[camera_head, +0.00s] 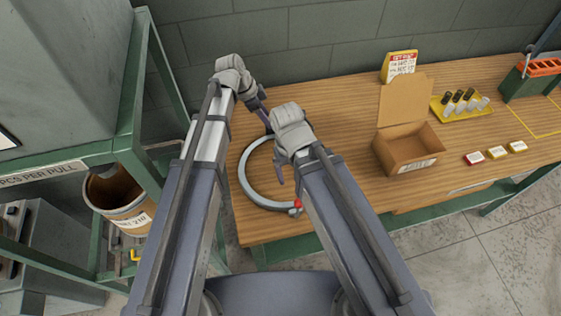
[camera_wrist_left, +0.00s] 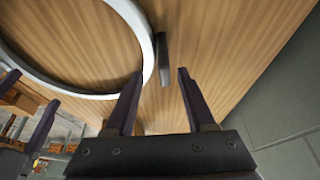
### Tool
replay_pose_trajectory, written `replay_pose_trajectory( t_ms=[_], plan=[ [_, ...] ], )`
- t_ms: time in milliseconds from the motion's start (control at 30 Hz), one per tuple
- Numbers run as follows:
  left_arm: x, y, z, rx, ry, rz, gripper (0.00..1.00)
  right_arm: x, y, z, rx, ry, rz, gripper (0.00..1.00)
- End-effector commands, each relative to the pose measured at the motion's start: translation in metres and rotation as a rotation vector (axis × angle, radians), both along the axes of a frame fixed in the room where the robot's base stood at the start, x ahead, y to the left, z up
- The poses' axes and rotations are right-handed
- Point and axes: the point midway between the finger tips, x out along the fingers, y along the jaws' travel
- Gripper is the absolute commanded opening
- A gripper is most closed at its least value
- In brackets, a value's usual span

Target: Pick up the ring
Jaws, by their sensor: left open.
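The ring (camera_head: 247,190) is a large grey hoop lying flat on the wooden table, near its left end. It also shows in the left wrist view (camera_wrist_left: 148,48), at upper left. My left gripper (camera_head: 265,122) is at the ring's far side, with its fingers (camera_wrist_left: 157,78) apart and nothing between them. One fingertip appears close to the ring's rim; I cannot tell if it touches. My right gripper (camera_head: 279,172) is over the ring's right side, its hand partly hiding the rim. Its two fingers (camera_wrist_left: 35,88) show apart at the left wrist view's left edge.
A small dark bar (camera_wrist_left: 163,58) lies beside the rim. A red knob (camera_head: 297,204) shows at the ring's near right. An open cardboard box (camera_head: 407,150) and a yellow tray (camera_head: 442,112) stand to the right. A green frame (camera_head: 137,100) is at left; a wall rises behind.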

Motion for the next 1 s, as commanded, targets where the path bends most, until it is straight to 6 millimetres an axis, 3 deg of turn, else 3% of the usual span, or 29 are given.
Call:
replay_pose_trajectory(
  t_ms=[267,567,1000],
  plan=[
    [0.009,-0.015,-0.037,0.000,0.000,0.000,0.55,0.000,0.000,-0.037,0.000,0.000,0.000,0.84],
    [0.009,-0.018,-0.039,0.000,-0.001,0.001,0.55,0.000,0.000,-0.039,0.000,0.000,0.000,0.84],
    [0.009,-0.017,-0.039,0.000,0.000,0.001,0.08,0.000,0.000,-0.039,0.000,0.000,0.000,0.84]
  ],
)
